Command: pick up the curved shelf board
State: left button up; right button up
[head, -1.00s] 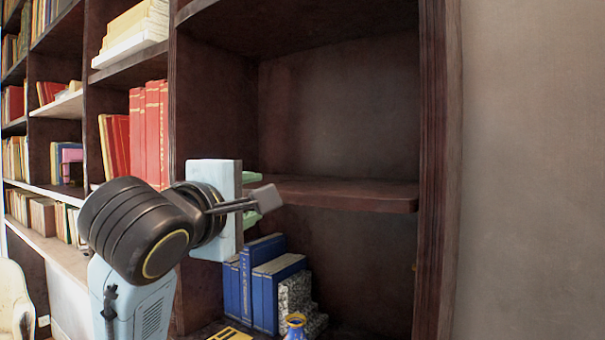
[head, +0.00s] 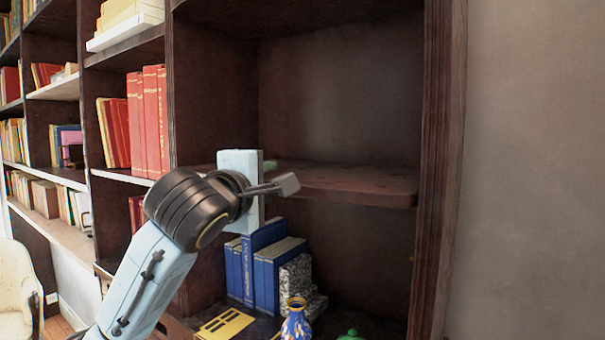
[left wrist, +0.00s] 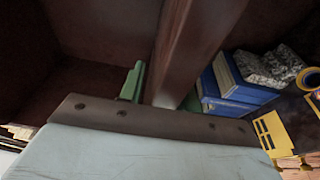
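The curved shelf board (head: 355,184) is dark reddish-brown wood with a rounded front edge. It spans the dark bookcase bay at mid-height, and nothing stands on the part I see. My left gripper (head: 272,188) is at the board's front left. In the left wrist view the board (left wrist: 192,50) runs away from the palm, between the gripper's sides (left wrist: 164,92). One green finger (left wrist: 131,84) stands left of the board with a small gap. The other finger is mostly hidden. In the head view a green fingertip shows just above the board. My right gripper is not in view.
Below the board stand blue books (head: 263,262), speckled grey blocks (head: 295,278), a blue-and-gold vase (head: 296,322) and a yellow flat item (head: 225,324). The bay's right post (head: 437,150) and left panel (head: 212,100) flank the board. Above the board is free room.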

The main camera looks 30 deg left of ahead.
pick_arm(q)
grip_shut()
jog(key=shift+f, duration=0.1)
dwell(1.0)
